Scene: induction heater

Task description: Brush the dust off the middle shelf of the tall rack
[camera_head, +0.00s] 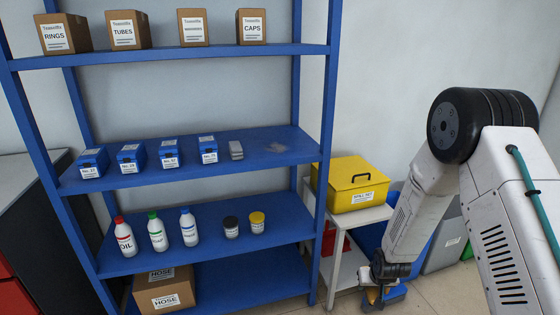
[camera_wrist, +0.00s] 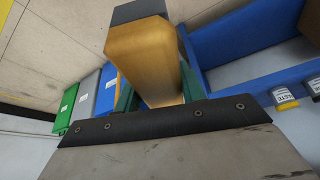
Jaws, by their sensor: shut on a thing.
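The tall blue rack (camera_head: 328,110) stands left of centre in the head view. Its middle shelf (camera_head: 255,168) carries a faint grey-brown dust patch (camera_head: 277,147) on its right part. My gripper (camera_head: 374,292) hangs low to the right of the rack, well below the middle shelf and apart from it. In the wrist view its green fingers (camera_wrist: 157,88) are shut on a wooden, orange-tan brush (camera_wrist: 145,50) with a dark grey end, probably its bristles. In the head view the brush is small and mostly hidden.
Boxes fill the shelf above; bottles (camera_head: 189,226) and jars (camera_head: 257,223) stand below. A yellow case (camera_head: 350,183) on a white stand (camera_head: 365,216) sits right of the rack. Bins (camera_head: 446,240) stand behind my arm.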

